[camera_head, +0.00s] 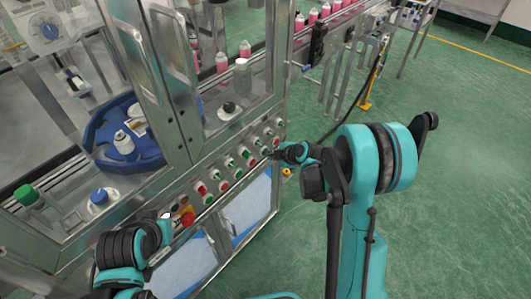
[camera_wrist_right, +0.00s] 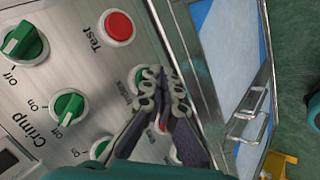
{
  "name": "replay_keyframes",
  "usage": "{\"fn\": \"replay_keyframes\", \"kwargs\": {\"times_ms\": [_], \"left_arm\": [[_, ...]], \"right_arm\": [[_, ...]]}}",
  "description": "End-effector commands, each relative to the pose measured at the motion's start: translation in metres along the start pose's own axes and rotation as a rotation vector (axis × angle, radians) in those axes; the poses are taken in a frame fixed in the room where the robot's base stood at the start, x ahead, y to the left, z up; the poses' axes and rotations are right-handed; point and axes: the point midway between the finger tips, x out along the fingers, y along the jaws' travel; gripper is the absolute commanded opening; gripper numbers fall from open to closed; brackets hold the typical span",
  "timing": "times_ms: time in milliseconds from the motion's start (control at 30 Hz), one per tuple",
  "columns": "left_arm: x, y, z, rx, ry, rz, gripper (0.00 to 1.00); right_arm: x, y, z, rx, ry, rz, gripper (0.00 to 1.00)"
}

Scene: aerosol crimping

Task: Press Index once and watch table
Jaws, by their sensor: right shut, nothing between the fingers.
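The Index label shows in the right wrist view, beside a green button (camera_wrist_right: 136,74) partly hidden behind my right gripper's fingertips. My right gripper (camera_wrist_right: 160,77) is shut and empty, its tips over or against that button; contact cannot be told. In the head view my right gripper (camera_head: 281,154) is at the right end of the button panel (camera_head: 228,170). The blue round table (camera_head: 92,133) is behind the machine's glass, with a white can (camera_head: 123,143) on it. My left gripper (camera_head: 166,216) is low by the panel's left end, its fingers unclear.
A red Test button (camera_wrist_right: 118,25) and a green Crimp knob (camera_wrist_right: 67,106) are close by on the panel. A red emergency stop (camera_head: 187,219) is near my left gripper. Pink bottles (camera_head: 313,16) line a conveyor at the back.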

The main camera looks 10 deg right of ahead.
Motion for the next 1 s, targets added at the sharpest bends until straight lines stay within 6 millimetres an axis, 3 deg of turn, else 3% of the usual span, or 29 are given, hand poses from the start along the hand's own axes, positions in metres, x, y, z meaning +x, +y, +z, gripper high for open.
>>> {"fn": "replay_keyframes", "kwargs": {"times_ms": [1000], "left_arm": [[0.0012,0.0,0.0008,0.0,0.0,0.0,0.28]], "right_arm": [[0.0057,0.0045,-0.0039,0.0,0.0,0.0,0.0]]}}
